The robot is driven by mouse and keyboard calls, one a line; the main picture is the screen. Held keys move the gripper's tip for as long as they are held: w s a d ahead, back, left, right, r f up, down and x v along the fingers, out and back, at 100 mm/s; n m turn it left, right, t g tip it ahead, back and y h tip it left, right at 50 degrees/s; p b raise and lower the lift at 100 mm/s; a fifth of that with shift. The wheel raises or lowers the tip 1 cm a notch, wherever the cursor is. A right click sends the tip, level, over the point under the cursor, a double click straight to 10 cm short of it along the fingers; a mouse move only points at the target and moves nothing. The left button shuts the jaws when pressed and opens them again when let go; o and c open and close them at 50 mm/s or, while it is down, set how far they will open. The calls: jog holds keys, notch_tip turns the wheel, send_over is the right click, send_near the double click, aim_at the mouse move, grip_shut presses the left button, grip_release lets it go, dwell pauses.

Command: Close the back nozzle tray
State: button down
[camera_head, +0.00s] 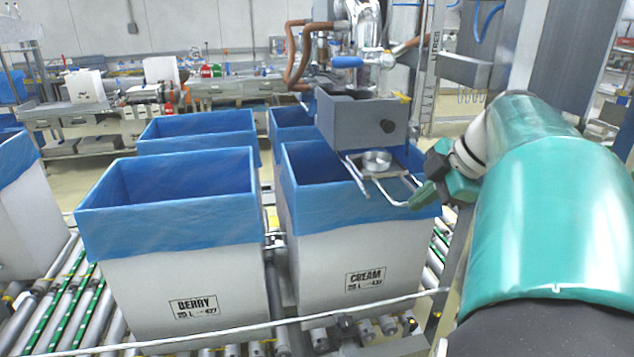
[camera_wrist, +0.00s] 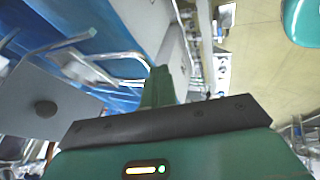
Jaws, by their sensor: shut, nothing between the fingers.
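A nozzle tray (camera_head: 376,163), a thin metal frame with a round silver cup, sticks out below a grey nozzle box (camera_head: 362,125). It hangs over the blue-lined box marked CREAM (camera_head: 345,262). I cannot tell from the picture whether this is the back tray. My green gripper (camera_head: 420,195) is shut and empty at the tray's right side, close to the end of its bent bar. Whether they touch is unclear. In the wrist view my gripper's fingers (camera_wrist: 160,85) are together, with the tray's bars (camera_wrist: 95,65) just to their left.
A lined box marked BERRY (camera_head: 190,285) stands left of the CREAM box on a roller conveyor (camera_head: 70,310). More lined boxes (camera_head: 200,125) stand behind. A grey post and pipes rise behind my arm. A rail (camera_head: 270,325) crosses the front.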

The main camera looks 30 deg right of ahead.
aim_at(382, 175)
jog(key=w+d, duration=0.1)
jog(key=w, duration=0.2)
jog(key=w+d, duration=0.1)
jog(key=w, duration=0.3)
jog(key=w+d, duration=0.1)
jog(key=w, duration=0.3)
jog(key=shift+w+d, duration=0.3)
jog(key=shift+w, duration=0.35)
jog(key=shift+w+r, duration=0.1)
